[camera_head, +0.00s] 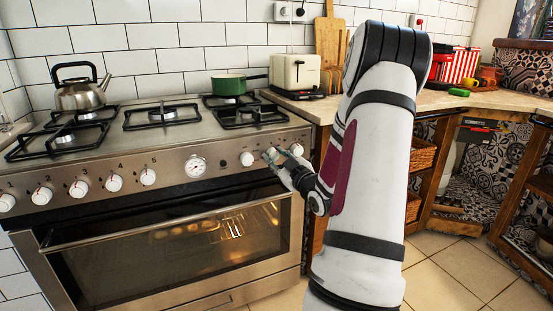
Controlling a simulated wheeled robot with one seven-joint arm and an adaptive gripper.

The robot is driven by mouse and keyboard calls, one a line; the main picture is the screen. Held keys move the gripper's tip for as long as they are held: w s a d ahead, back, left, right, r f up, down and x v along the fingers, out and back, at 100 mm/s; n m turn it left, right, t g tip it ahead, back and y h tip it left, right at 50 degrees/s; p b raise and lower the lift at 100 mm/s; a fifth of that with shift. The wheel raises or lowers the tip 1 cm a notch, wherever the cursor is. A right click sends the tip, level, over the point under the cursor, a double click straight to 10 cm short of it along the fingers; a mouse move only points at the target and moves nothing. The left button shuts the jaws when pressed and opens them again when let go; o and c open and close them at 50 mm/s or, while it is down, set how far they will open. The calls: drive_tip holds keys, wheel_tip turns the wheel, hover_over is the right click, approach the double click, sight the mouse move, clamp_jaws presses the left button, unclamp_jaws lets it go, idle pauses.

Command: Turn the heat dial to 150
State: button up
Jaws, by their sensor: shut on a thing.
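The stove (120,210) has a steel front panel with a row of white dials. My gripper (276,158) is at the right end of this panel, shut on a white dial (269,154), which I take as the heat dial. The fingers partly hide this dial, and its markings and pointer are too small to read. A white dial (247,159) sits just left of my gripper, and another white dial (296,149) sits close on its right.
A round gauge (195,166) is mid-panel. The oven door handle (165,222) runs below the dials. A green pan (229,84) and a kettle (80,92) stand on the hob. A toaster (295,73) is on the counter. The floor in front right is clear.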

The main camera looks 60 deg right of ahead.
drive_tip(key=m, duration=0.6)
drive_tip(key=shift+h, duration=0.4)
drive_tip(key=m+h+p, duration=0.1)
drive_tip(key=m, duration=0.6)
drive_tip(key=shift+f, duration=0.1)
drive_tip(key=m+g+h+p, duration=0.1)
drive_tip(key=m+p, duration=0.1)
drive_tip(key=m, duration=0.5)
drive_tip(key=m+g+p, duration=0.1)
drive_tip(key=m+p, duration=0.2)
drive_tip(key=m, duration=0.3)
drive_tip(key=shift+p, duration=0.35)
drive_tip(key=shift+f+m, duration=0.1)
drive_tip(key=shift+m, duration=0.4)
drive_tip(key=o, duration=1.1)
drive_tip(key=shift+o, duration=0.2)
drive_tip(key=v, duration=0.7)
drive_tip(key=shift+a, duration=0.2)
